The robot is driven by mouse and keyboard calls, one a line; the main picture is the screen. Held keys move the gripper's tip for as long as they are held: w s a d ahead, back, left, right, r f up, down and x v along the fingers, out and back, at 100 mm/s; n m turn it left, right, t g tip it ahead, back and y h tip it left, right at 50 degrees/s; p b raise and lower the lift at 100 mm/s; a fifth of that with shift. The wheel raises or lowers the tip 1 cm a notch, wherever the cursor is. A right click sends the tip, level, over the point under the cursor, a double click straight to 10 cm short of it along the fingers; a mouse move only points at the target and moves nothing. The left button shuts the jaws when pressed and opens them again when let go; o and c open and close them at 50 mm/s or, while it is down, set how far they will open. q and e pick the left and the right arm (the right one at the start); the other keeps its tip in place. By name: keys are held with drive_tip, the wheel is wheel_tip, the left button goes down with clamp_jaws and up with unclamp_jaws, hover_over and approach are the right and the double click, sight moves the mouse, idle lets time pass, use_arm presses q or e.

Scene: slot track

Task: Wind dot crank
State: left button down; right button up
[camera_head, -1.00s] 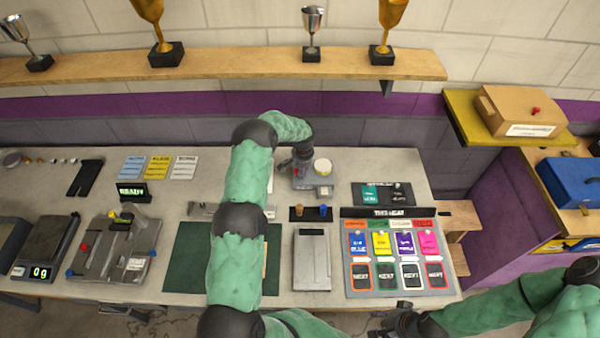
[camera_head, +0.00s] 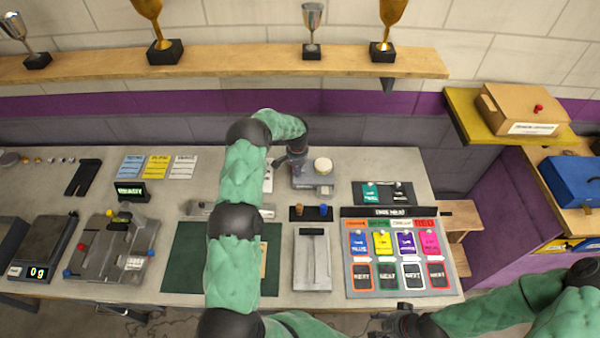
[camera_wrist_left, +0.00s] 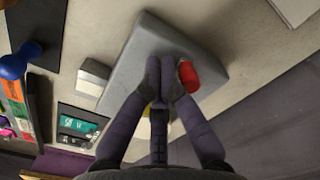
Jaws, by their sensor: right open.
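A small grey device (camera_head: 312,180) with a round white top part (camera_head: 323,166) stands at the back middle of the bench. I take it for the dot crank. My left gripper (camera_head: 295,162) reaches down at its left side. In the left wrist view, the left fingertips (camera_wrist_left: 163,75) are nearly together over the grey base (camera_wrist_left: 135,60), beside a red knob (camera_wrist_left: 187,75). A bit of yellow shows between the fingers; whether anything is pinched is hidden. My right gripper (camera_head: 405,322) is at the bottom edge, away from the bench items, partly seen.
In front of the device are a black holder (camera_head: 298,215) with a brown and a blue peg, a grey slotted block (camera_head: 312,260) and a card board (camera_head: 395,278). A green mat (camera_head: 190,265), a track fixture (camera_head: 100,255) and a scale (camera_head: 42,250) lie left. A trophy shelf (camera_head: 230,65) runs above.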

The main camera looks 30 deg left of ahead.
use_arm(q)
drive_tip(key=shift+a, duration=0.2)
drive_tip(key=shift+w+a+b, duration=0.2)
drive_tip(key=shift+a+b, duration=0.3)
drive_tip(key=shift+b, duration=0.1)
idle(0.4)
drive_tip(key=shift+w+a+b, duration=0.2)
drive_tip(key=shift+a+b, duration=0.1)
drive_tip(key=shift+b, duration=0.2)
drive_tip(key=shift+w+a, duration=0.1)
drive_tip(key=shift+a, duration=0.1)
drive_tip(key=shift+w+b, duration=0.1)
drive_tip(key=shift+b, duration=0.2)
drive_tip(key=shift+w+a+b, duration=0.3)
drive_tip(key=shift+w+b, duration=0.1)
drive_tip(key=shift+b, duration=0.25)
